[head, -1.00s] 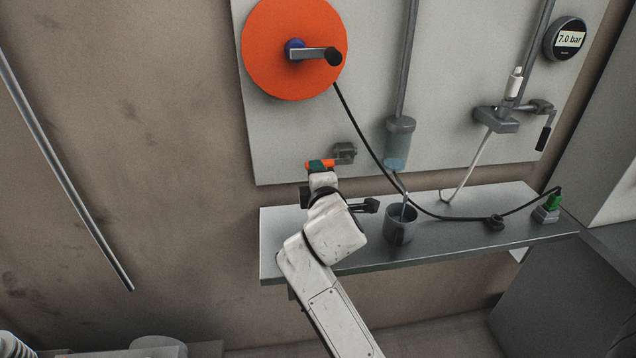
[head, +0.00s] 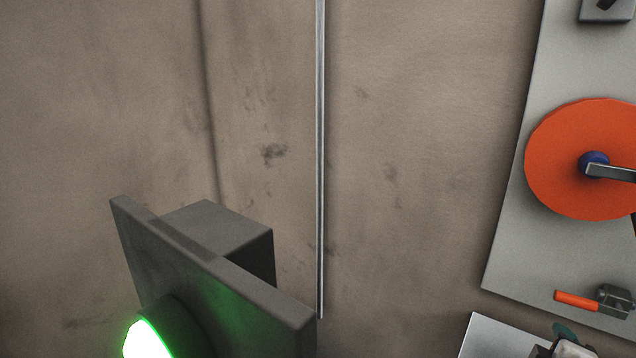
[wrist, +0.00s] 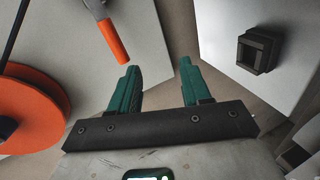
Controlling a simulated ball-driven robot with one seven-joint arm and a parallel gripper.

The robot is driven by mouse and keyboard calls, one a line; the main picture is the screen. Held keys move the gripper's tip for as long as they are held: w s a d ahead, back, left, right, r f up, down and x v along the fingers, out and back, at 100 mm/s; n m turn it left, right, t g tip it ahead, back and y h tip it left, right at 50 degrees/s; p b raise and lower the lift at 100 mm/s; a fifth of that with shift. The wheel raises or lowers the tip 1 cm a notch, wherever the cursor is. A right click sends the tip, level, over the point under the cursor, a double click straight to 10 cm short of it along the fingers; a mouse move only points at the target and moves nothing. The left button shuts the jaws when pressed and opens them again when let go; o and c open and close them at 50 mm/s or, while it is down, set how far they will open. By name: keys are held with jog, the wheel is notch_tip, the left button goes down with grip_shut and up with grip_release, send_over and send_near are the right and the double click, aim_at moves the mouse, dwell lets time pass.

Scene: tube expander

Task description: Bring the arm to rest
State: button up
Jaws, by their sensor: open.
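My gripper (wrist: 159,84) shows in the wrist view with its two green fingers apart and nothing between them. An orange-handled lever (wrist: 115,41) is just beyond the left finger, apart from it. In the head view the same orange handle (head: 577,300) sits on the lower part of the wall panel. Only a small part of my arm's end shows at the bottom right edge of the head view, below that handle.
An orange disc (head: 580,160) with a blue hub is on the grey panel (head: 515,250) at right. A dark box with a glowing green lamp (head: 148,340) stands at lower left. A thin metal rod (head: 320,170) runs down the brown wall.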

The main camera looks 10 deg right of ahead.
jog(key=s+a+f+m+g+y, duration=0.2)
jog(key=s+a+f+y, duration=0.1)
jog(key=a+f, duration=0.3)
jog(key=s+a+f+m+g+y, duration=0.15)
jog(key=s+a+f, duration=0.25)
jog(key=f, duration=0.4)
jog(key=s+a+f+m+g+y, duration=0.2)
jog(key=s+a+f, duration=0.2)
jog(key=s, duration=0.3)
jog(key=s+a+f+m+g+y, duration=0.2)
jog(key=s+a+f+g+y, duration=0.1)
jog(key=s+a, duration=0.3)
jog(key=shift+s+a+f+y, duration=0.35)
jog(key=shift+s+f, duration=0.4)
jog(key=shift+f, duration=0.05)
